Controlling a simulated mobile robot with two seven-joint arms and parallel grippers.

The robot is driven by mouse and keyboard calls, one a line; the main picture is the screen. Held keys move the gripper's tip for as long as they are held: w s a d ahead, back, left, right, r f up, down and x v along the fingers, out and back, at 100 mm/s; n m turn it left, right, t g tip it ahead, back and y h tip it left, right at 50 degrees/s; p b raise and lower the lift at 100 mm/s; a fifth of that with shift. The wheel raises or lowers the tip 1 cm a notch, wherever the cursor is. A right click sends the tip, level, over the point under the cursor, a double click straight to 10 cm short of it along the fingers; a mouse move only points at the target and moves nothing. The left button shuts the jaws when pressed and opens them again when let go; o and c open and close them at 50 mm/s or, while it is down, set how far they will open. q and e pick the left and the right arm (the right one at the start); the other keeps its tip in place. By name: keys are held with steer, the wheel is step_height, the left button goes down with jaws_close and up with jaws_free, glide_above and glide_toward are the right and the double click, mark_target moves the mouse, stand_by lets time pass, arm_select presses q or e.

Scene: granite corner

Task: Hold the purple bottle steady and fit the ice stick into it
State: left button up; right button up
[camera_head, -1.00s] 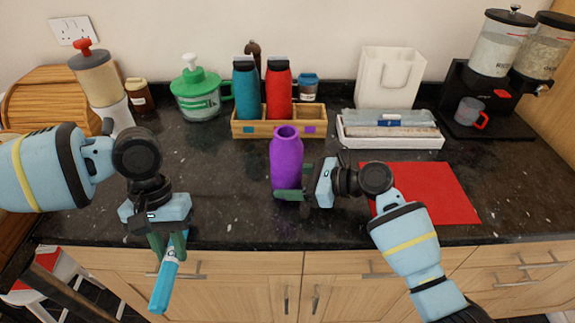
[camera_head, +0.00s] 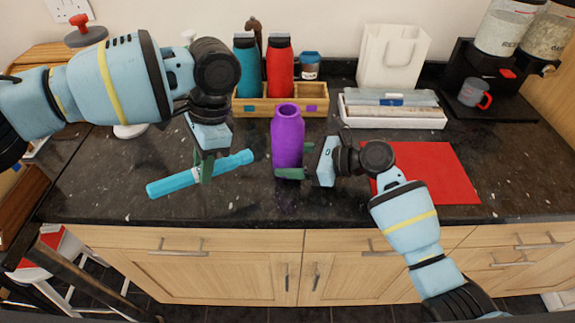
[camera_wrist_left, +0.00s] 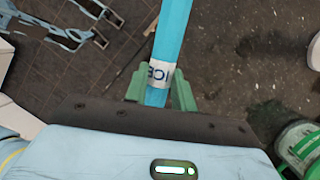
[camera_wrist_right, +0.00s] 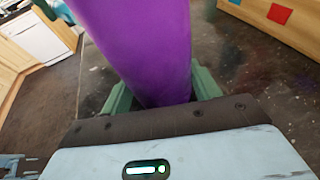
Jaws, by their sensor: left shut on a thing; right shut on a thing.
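The purple bottle (camera_head: 287,138) stands upright with its open mouth facing up in the head view. My right gripper (camera_head: 291,173) is shut on its lower part, and the bottle (camera_wrist_right: 140,45) fills the upper middle of the right wrist view between the green fingers. My left gripper (camera_head: 206,170) is shut on the ice stick (camera_head: 170,184), a long light-blue stick. The stick lies nearly level above the counter, left of the bottle, its right end a short way from the bottle. In the left wrist view, the stick (camera_wrist_left: 171,30) has a white band reading ICE between the fingers.
A wooden holder (camera_head: 262,108) with a teal bottle (camera_head: 246,68) and a red bottle (camera_head: 279,66) stands behind the purple bottle. A red mat (camera_head: 428,170) lies to the right. A white tray (camera_head: 395,120) and a white bag (camera_head: 390,55) are at the back right.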

arm_select(q)
steer(key=w+d+r+m+t+h, duration=0.2)
steer(key=w+d+r+m+t, duration=0.15)
steer(key=d+r+m, duration=0.85)
steer(key=w+d+r+m+t+h, duration=0.2)
steer(key=w+d+r+m, duration=0.4)
steer(key=m, duration=1.1)
step_height(320, 180, down, 9)
steer(key=a, duration=0.2)
steer(key=shift+s+a, duration=0.2)
steer(key=shift+s, duration=0.2)
steer(key=o, duration=1)
steer(key=shift+r, duration=0.1)
steer(key=v, duration=1.2)
steer(key=shift+w+a, duration=0.15)
steer(key=shift+a, duration=0.1)
